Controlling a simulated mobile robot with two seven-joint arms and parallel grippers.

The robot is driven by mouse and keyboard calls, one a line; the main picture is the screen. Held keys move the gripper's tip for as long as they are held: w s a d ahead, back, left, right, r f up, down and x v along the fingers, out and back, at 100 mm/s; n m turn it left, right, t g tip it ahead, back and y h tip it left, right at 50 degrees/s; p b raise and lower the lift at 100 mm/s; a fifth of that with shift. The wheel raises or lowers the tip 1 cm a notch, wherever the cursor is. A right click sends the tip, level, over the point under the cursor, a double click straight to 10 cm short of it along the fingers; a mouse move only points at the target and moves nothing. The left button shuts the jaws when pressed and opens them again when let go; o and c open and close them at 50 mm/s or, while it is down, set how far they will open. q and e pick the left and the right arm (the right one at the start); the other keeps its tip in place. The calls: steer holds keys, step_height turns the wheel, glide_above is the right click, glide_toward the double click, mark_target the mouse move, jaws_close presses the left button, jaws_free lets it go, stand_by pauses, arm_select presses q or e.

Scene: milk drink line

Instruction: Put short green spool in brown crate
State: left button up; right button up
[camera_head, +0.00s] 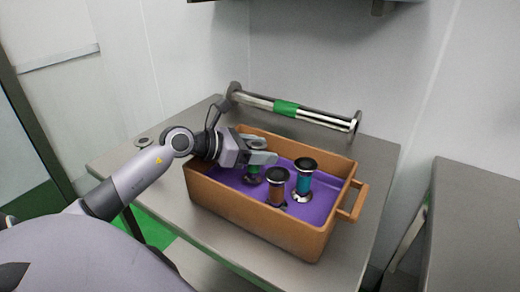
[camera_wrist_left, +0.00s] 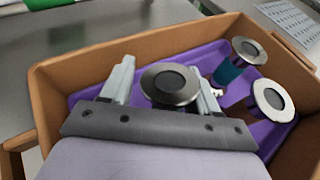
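The short green spool (camera_head: 254,173) stands in the brown crate (camera_head: 265,222), on its purple floor, partly hidden by my left gripper (camera_head: 262,151). In the left wrist view, the spool's metal top with a dark centre (camera_wrist_left: 170,84) lies between my left gripper's two fingers (camera_wrist_left: 163,88). The fingers are spread, one on each side, with a gap to the top's rim. The gripper is open, inside the crate's left part. The brown crate also shows in the left wrist view (camera_wrist_left: 160,45). My right gripper is in neither view.
A brown spool (camera_head: 277,188) and a teal spool (camera_head: 304,179) stand in the crate to the right. A long metal spool with a green band (camera_head: 285,107) lies behind the crate on the grey table (camera_head: 225,236). A small metal disc (camera_head: 144,142) is at the table's left.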

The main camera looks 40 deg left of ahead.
arm_select(q)
steer(key=shift+s+f, duration=0.1)
steer(key=shift+f, duration=0.25)
steer(key=shift+r+p, duration=0.25)
steer(key=shift+p, duration=0.1)
steer(key=b+v, duration=0.1)
steer(key=v, duration=1.1)
steer(key=shift+r, duration=0.45)
